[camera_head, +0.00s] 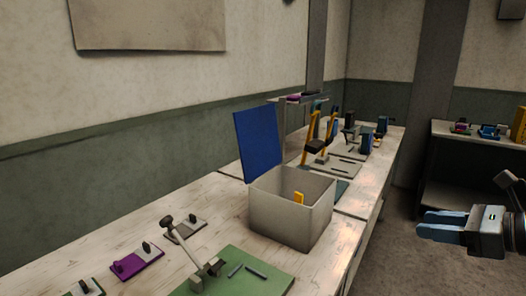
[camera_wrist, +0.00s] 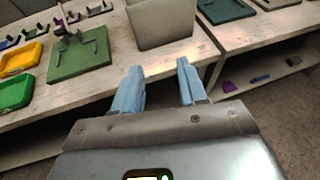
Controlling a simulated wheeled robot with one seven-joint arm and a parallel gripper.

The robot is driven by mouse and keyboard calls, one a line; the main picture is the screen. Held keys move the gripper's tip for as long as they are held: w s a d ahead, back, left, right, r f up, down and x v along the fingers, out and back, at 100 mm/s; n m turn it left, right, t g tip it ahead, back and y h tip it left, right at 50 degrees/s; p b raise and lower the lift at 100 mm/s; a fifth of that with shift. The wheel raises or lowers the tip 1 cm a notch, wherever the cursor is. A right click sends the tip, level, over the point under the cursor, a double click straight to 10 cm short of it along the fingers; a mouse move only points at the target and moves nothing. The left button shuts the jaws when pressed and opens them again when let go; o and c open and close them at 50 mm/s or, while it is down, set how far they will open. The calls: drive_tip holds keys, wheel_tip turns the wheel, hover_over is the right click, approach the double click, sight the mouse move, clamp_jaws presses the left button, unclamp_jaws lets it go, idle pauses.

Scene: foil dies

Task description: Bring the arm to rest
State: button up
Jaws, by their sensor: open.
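My gripper (camera_wrist: 160,85) has blue fingers held apart with nothing between them. In the wrist view it is over the front edge of the workbench, below a light grey box. In the head view my gripper (camera_head: 422,225) is at the right, over the floor and clear of the bench.
A white wooden bench (camera_head: 75,250) runs along the wall. It holds an open grey box (camera_head: 285,215) with a blue lid (camera_head: 256,142) raised and a yellow item (camera_head: 298,197) inside. A green plate (camera_head: 240,280) lies in front. A second table (camera_head: 465,135) stands at the right.

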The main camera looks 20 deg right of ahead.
drive_tip(key=s+a+f+n+h, duration=0.1)
drive_tip(key=a+f+n+h, duration=0.15)
drive_tip(key=a+f, duration=0.7)
drive_tip(key=s+a+f+n+h, duration=0.3)
drive_tip(key=s+a+f+n, duration=0.45)
drive_tip(key=s+f, duration=0.2)
drive_tip(key=s+a+r+n, duration=0.2)
drive_tip(key=s+r+n, duration=0.1)
drive_tip(key=s+n, duration=0.4)
drive_tip(key=s+a+r+n+t, duration=0.1)
drive_tip(key=s+a+r+n, duration=0.1)
drive_tip(key=s+n, duration=0.4)
drive_tip(key=s+a+r+n+t, duration=0.1)
drive_tip(key=s+a+r+n, duration=0.2)
drive_tip(key=s+n, duration=0.4)
drive_tip(key=shift+s+r+n, duration=0.3)
drive_tip(key=shift+s+r, duration=0.3)
drive_tip(key=shift+s, duration=0.45)
